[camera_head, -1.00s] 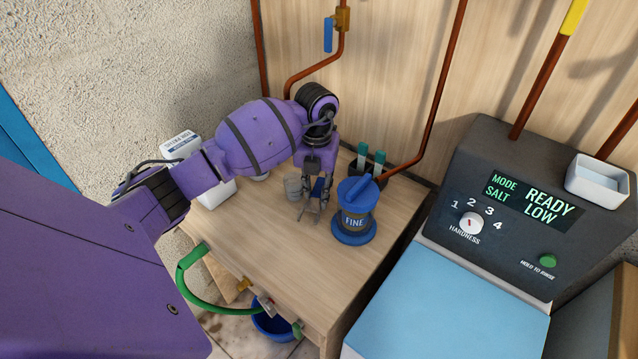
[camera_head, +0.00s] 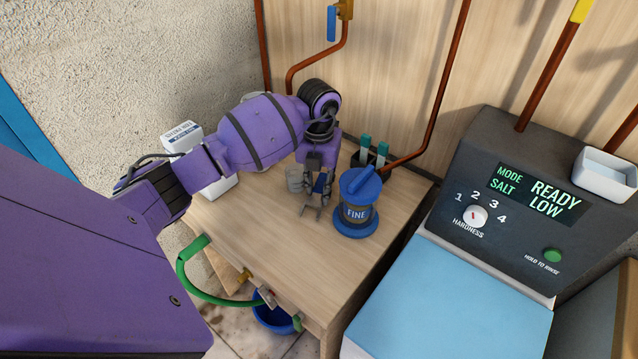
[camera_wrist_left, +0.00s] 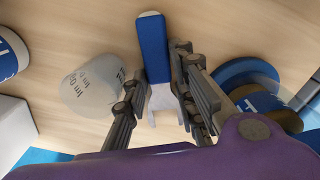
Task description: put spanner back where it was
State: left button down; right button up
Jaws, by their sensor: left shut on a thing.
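My left gripper (camera_head: 316,198) points down over the wooden bench top and is shut on the spanner. In the left wrist view the spanner shows a blue handle (camera_wrist_left: 153,48) and a pale grey metal part (camera_wrist_left: 162,101) between the fingers. In the head view only a bit of its blue handle (camera_head: 319,184) shows, and the fingers hide much of the rest. I cannot tell whether the spanner touches the bench. My right gripper is not in view.
A grey cup (camera_head: 295,180) stands close left of the gripper. A white box (camera_head: 182,137) is at the back left, with teal-topped items (camera_head: 365,142) behind. The front of the bench (camera_head: 270,240) is clear.

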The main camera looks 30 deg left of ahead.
aim_at(318, 189)
pick_arm(q)
jog(key=shift+f, duration=0.2)
jog(key=c, duration=1.4)
grip_release()
jog(key=shift+o, duration=0.2)
jog(key=shift+r, duration=0.1)
notch_tip(318, 189, up, 12)
